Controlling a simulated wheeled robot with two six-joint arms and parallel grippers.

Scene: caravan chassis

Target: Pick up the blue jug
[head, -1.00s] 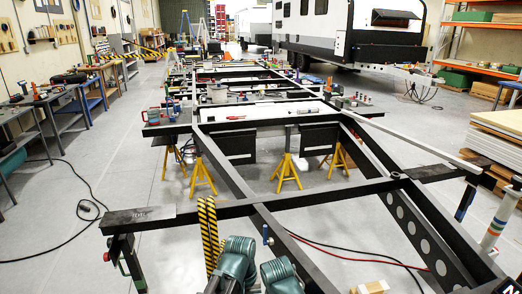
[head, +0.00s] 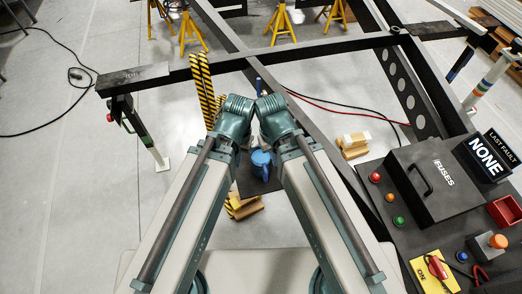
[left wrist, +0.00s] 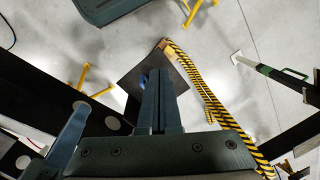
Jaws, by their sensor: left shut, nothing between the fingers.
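The blue jug (head: 261,159) is in the head view, in the gap between my two arms, on a dark board (head: 246,182) low under the chassis frame. My arms partly cover the board. In the left wrist view only a sliver of the blue jug (left wrist: 142,81) shows, beside and beyond the fingers. My left gripper (left wrist: 158,73) is shut and empty, with its fingers pointing toward the dark board (left wrist: 130,72). I cannot tell its height above the jug. In the head view my arm links hide the fingertips. My right gripper is not clearly visible.
A black chassis beam (head: 300,74) crosses ahead, and a diagonal beam runs beside the jug. Black-yellow striped strips (head: 204,88) stand left of my arms. A black fuse box (head: 432,180) is at right. Wooden blocks (head: 353,145) lie on the floor. Open floor is at left.

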